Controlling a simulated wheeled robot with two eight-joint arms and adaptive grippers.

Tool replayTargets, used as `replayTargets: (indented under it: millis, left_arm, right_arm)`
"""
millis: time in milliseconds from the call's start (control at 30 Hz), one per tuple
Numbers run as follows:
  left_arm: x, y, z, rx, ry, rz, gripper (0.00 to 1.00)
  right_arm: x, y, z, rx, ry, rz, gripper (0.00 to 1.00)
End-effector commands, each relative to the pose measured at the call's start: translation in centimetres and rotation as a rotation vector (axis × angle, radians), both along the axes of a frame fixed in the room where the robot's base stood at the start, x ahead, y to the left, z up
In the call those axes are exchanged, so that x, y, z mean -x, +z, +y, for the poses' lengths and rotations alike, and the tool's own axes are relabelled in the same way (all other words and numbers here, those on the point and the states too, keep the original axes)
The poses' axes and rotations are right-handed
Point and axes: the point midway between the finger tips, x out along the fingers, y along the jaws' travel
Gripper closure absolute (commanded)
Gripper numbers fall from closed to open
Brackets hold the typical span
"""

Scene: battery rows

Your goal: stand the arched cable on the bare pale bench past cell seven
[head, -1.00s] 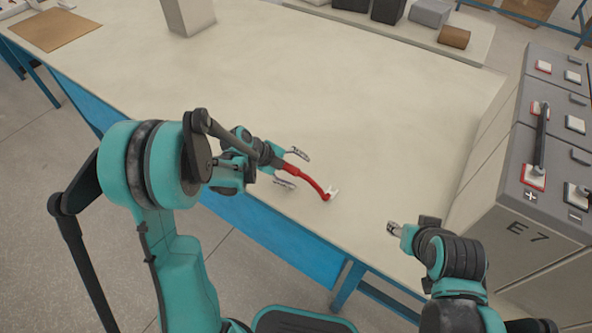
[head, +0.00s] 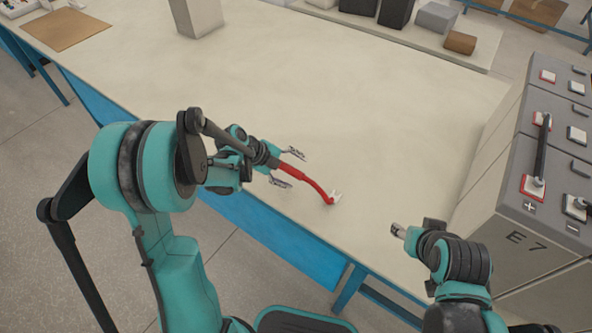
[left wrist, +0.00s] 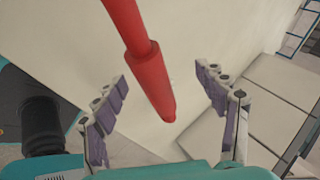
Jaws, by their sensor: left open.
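The arched cable (head: 312,182) is red, with a pale metal lug at its right end, on or just above the bare pale bench (head: 400,130) near its front edge. My left gripper (head: 290,169) is open around the cable's near end. In the left wrist view the red cable (left wrist: 149,72) ends between the two spread fingers (left wrist: 168,112), with a gap on each side. My right gripper (head: 397,230) is over the front right of the bench, away from the cable; its opening is unclear. Cell seven (head: 518,238), marked E7, stands at the right.
A black link (head: 541,155) joins terminals on top of the grey cells. A shelf with grey and black boxes (head: 436,17) lies at the back. The bench middle is clear.

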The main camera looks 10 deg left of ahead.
Motion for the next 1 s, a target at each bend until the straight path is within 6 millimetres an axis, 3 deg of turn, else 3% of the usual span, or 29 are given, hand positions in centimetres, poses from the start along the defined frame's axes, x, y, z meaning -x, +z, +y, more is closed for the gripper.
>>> replayTargets:
  millis: [1000]
  left_arm:
    - [1.8,4.3,3.0,0.0,0.002,-0.001,0.28]
  right_arm:
    - [0.0,3.1,0.0,0.0,0.0,0.0,0.53]
